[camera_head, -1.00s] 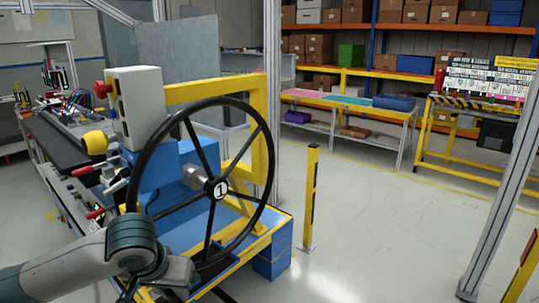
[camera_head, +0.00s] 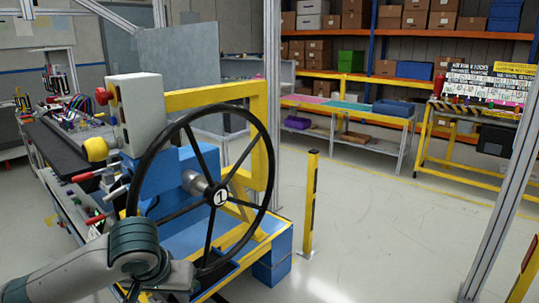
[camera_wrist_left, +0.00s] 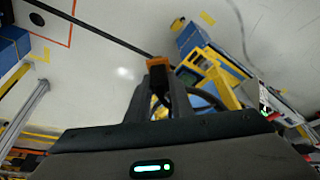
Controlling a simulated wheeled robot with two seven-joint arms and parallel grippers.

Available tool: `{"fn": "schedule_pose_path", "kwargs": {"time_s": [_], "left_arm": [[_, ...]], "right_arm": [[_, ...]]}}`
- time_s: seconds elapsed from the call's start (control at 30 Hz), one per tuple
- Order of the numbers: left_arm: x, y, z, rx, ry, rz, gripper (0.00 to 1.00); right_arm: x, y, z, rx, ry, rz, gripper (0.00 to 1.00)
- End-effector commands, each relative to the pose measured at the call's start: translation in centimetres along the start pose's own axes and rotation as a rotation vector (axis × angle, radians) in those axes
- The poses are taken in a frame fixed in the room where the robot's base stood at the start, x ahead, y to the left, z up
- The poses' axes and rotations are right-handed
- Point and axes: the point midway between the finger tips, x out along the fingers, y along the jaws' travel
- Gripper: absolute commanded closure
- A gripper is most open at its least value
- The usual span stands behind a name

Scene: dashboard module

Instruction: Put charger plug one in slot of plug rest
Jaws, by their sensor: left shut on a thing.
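My left gripper (camera_wrist_left: 158,92) is shut on a small orange and black object, which looks like a charger plug (camera_wrist_left: 158,65). It sticks out past the fingertips in the left wrist view, above the pale floor. In the head view my left arm comes in at the bottom left, in front of the handwheel, and its gripper is mostly out of frame at the bottom edge. I cannot make out the plug rest or its slot in either view. My right gripper is not in view.
A black handwheel (camera_head: 201,213) on a blue and yellow stand is close beside my left arm. A cluttered bench (camera_head: 68,133) stands at the far left. A yellow post (camera_head: 311,203) rises from the floor. Open floor (camera_head: 385,225) lies to the right.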

Motion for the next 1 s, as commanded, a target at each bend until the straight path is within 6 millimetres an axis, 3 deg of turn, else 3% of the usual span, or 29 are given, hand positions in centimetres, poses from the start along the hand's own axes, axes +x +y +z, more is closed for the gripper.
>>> {"fn": "schedule_pose_path", "kwargs": {"time_s": [0.17, 0.33, 0.8, 1.0], "left_arm": [[0.1, 0.0, 0.1, 0.0, 0.0, 0.0, 1.0], [1.4, 0.0, 0.9, -0.003, -0.004, 0.002, 1.0], [9.9, 0.1, 7.3, -0.004, -0.006, 0.003, 1.0], [11.3, 0.0, 8.6, -0.001, 0.0, 0.001, 1.0]], "right_arm": [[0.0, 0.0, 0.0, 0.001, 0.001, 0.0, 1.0], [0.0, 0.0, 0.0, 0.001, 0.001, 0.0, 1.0], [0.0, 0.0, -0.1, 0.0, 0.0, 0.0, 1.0], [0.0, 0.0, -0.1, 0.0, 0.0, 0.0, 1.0]]}}
